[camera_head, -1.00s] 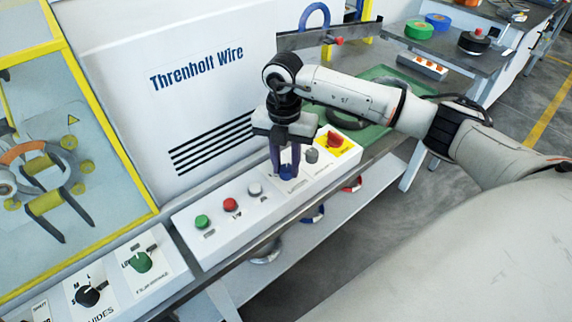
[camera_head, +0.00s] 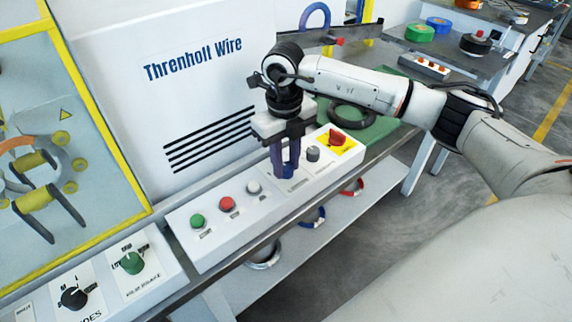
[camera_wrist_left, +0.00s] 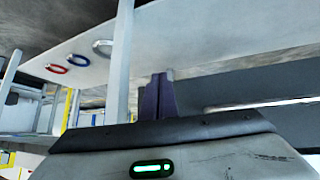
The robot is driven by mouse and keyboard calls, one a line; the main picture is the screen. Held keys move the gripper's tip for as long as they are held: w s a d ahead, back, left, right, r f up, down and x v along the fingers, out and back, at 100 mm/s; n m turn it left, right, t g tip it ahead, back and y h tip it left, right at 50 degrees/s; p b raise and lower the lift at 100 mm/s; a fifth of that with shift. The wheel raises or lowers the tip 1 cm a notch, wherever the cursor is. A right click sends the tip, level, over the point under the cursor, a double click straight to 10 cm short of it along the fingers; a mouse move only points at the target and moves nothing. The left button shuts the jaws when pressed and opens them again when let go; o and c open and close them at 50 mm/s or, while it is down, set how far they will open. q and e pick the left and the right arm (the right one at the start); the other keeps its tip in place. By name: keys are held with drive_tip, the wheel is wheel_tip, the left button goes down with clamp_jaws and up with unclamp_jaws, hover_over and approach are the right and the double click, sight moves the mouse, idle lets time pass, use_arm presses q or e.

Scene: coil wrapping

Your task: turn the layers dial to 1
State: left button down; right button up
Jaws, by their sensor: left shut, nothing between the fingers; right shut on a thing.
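My right gripper (camera_head: 286,172) points down over the white control panel (camera_head: 185,248). It is shut on the blue dial (camera_head: 287,173), whose top and sides are largely hidden between the purple fingers. The label and numbers by this dial are too small to read, so I cannot tell its setting. My left gripper (camera_wrist_left: 158,97) shows only in the left wrist view.
Green (camera_head: 197,220), red (camera_head: 226,204) and grey (camera_head: 253,187) buttons sit left of the blue dial. A grey knob (camera_head: 313,153) and a red switch on a yellow plate (camera_head: 337,139) sit close on its right. Green (camera_head: 132,262) and black (camera_head: 74,298) dials are at lower left.

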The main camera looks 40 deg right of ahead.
sight(286, 167)
drive_tip(key=n+b, duration=0.2)
drive_tip(key=n, duration=0.3)
drive_tip(key=shift+n, duration=0.3)
drive_tip(key=n, duration=0.2)
drive_tip(key=shift+n+b, duration=0.3)
drive_tip(key=shift+b, duration=0.1)
drive_tip(key=shift+n, duration=0.9)
drive_tip(key=shift+r+n+b, duration=0.1)
drive_tip(key=shift+n+b, duration=0.2)
drive_tip(key=shift+b, duration=0.05)
drive_tip(key=o, duration=1.1)
drive_tip(key=shift+c, duration=0.2)
wheel_tip(286, 167, up, 10)
drive_tip(key=shift+s+r, duration=0.15)
